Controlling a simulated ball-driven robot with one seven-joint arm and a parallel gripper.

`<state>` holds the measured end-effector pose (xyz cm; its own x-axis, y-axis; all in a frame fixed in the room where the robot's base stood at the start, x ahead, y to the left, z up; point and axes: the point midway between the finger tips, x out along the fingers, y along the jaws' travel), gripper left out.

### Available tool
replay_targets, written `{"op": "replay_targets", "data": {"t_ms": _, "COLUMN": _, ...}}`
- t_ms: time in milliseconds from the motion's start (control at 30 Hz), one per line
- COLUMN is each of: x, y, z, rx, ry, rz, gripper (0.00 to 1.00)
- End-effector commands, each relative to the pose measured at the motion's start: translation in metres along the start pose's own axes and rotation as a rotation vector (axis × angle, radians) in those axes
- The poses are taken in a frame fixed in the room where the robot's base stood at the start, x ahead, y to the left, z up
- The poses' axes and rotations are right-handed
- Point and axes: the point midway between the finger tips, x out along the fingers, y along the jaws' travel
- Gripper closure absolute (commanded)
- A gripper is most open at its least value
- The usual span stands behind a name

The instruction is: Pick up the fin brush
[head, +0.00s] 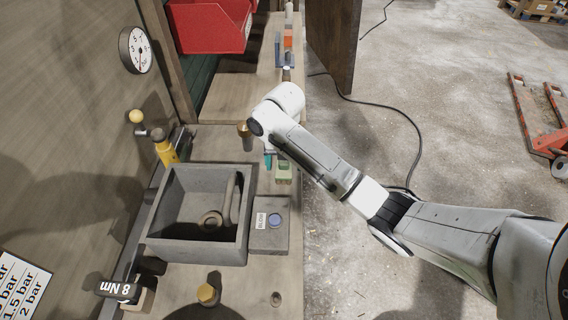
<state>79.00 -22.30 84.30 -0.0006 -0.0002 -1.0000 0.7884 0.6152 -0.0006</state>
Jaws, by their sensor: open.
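I cannot pick out the fin brush for certain. A slim upright-looking item (287,72) with a pale band and a dark end lies just past my wrist on the bench, in line with an orange block (288,38). A small teal piece (268,159) and a pale green block (284,170) show just under my forearm, partly covered by it. My arm reaches in from the right, its white wrist above the bench.
A grey open box (161,215) with a ring-ended tool (211,219) inside stands in front, beside a grey block with a blue button (274,221). A brass-topped fitting (245,130) stands close to my wrist. A red bin (213,38) is above the bench.

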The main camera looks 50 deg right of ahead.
Motion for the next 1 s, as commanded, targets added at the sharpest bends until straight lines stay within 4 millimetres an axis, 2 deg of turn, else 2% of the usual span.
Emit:
{"op": "replay_targets", "data": {"t_ms": 300, "x": 0.0056, "y": 0.0, "z": -0.0002, "rx": 0.0, "ry": 0.0, "rz": 0.0, "gripper": 0.2}}
{"op": "replay_targets", "data": {"t_ms": 900, "x": 0.0052, "y": 0.0001, "z": -0.0001, "rx": 0.0, "ry": 0.0, "rz": 0.0, "gripper": 0.78}}
{"op": "replay_targets", "data": {"t_ms": 1000, "x": 0.0049, "y": 0.0001, "z": 0.0001, "rx": 0.0, "ry": -0.001, "rz": 0.001, "gripper": 0.79}}
